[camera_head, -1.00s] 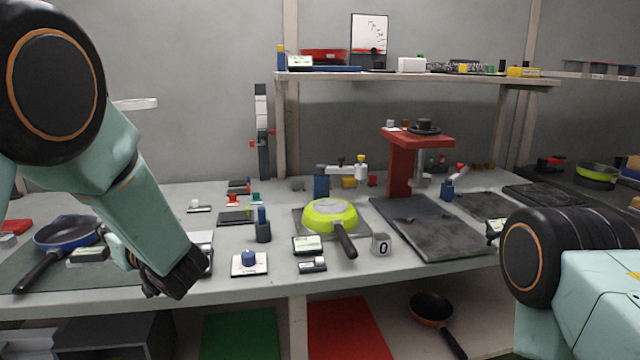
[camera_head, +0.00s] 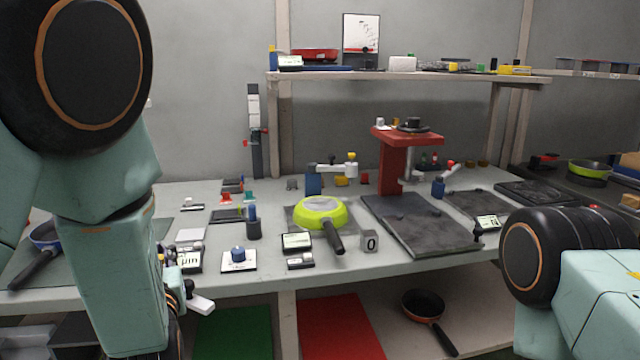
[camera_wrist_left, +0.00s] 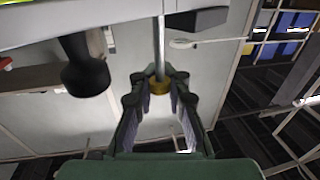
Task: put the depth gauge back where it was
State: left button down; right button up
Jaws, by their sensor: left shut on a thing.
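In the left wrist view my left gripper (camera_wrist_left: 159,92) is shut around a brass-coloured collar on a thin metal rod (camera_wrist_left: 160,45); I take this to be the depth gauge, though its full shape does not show. In the head view the gripper (camera_head: 183,292) is low at the left, by the table's front edge, partly hidden behind my own arm. A white piece (camera_head: 201,303) sticks out to the right beside it. My right arm shows at the right, but its gripper is out of view.
On the table (camera_head: 340,270) stand a blue-knobbed plate (camera_head: 238,261), a lime pan (camera_head: 321,211), a grey cube marked 0 (camera_head: 369,241) and a red press (camera_head: 391,170). A small display (camera_head: 488,222) is by the dark slab (camera_head: 425,228). An orange pan (camera_head: 423,304) lies on the lower shelf.

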pick_arm(q)
jog(key=s+d+f+m+h, duration=0.2)
jog(key=s+d+f+h, duration=0.1)
jog(key=f, duration=0.3)
jog(key=s+d+f+m+t+h, duration=0.1)
jog(key=s+d+f+m+h, duration=0.1)
jog(key=s+d+f, duration=0.3)
notch_tip(320, 180, down, 2)
jog(key=shift+s+d+f+h, duration=0.3)
jog(key=shift+s+h, duration=0.35)
jog(key=shift+h, duration=0.25)
jog(key=shift+r, duration=0.1)
jog(key=shift+a, duration=0.15)
